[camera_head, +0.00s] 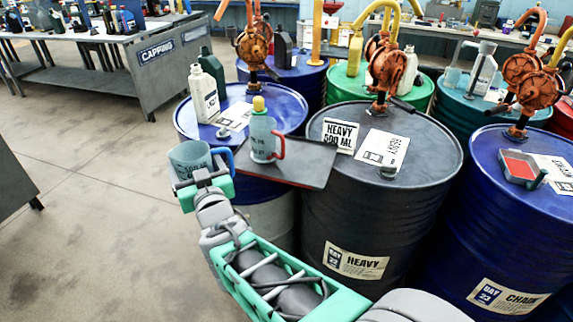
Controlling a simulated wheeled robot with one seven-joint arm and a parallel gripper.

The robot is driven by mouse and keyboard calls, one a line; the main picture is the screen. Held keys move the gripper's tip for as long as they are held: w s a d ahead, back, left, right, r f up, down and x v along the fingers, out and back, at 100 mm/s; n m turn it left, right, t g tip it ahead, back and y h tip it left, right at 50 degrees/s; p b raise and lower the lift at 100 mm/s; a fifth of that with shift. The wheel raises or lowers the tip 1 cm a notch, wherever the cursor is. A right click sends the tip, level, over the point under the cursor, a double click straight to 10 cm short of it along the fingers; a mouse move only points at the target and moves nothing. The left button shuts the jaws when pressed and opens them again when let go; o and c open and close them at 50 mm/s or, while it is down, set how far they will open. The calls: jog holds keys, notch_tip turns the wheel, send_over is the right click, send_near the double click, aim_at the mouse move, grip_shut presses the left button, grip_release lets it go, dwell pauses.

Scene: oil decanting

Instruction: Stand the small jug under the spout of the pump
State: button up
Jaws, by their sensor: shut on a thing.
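My gripper (204,179) is shut on a grey-blue jug (189,157) with a blue handle. It holds this jug upright, left of a dark tray (312,176) and in front of the left blue drum. A second jug (262,139), with a red handle and a yellow piece at its top, stands on the tray. An orange pump (386,66) with a yellow pipe (382,10) rises from the black drum marked HEAVY (420,205). Another orange pump (251,46) is on the blue drum (283,108) behind the tray. I cannot tell where their spouts end.
A white bottle (204,95) stands on the left blue drum. A sign reading HEAVY 500 ML (340,135) stands beside the tray. A blue drum marked CHAIN (500,240) is at the right, with a red-lined tray (521,168) on top. The floor at the left is clear.

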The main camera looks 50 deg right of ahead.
jog(key=s+d+r+m+g+h+b, duration=0.25)
jog(key=s+d+h, duration=0.2)
jog(key=d, duration=0.55)
jog(key=s+d+r+m+g+h+b, duration=0.2)
jog(key=s+d+r+m+g+h, duration=0.25)
jog(key=d, duration=0.65)
jog(key=shift+t+y, duration=0.3)
jog(key=shift+w+d+f+p, duration=0.2)
jog(key=shift+d+f+p, duration=0.05)
jog(key=shift+d+f, duration=3.1)
jog(key=shift+w+d+f+p, duration=0.15)
jog(key=shift+d+f+p, duration=0.05)
jog(key=shift+d+f, duration=3.1)
jog(key=shift+f, duration=0.15)
jog(key=shift+f, duration=0.15)
jog(key=o, duration=1.4)
jog(key=shift+a, duration=0.1)
jog(key=shift+o, duration=0.2)
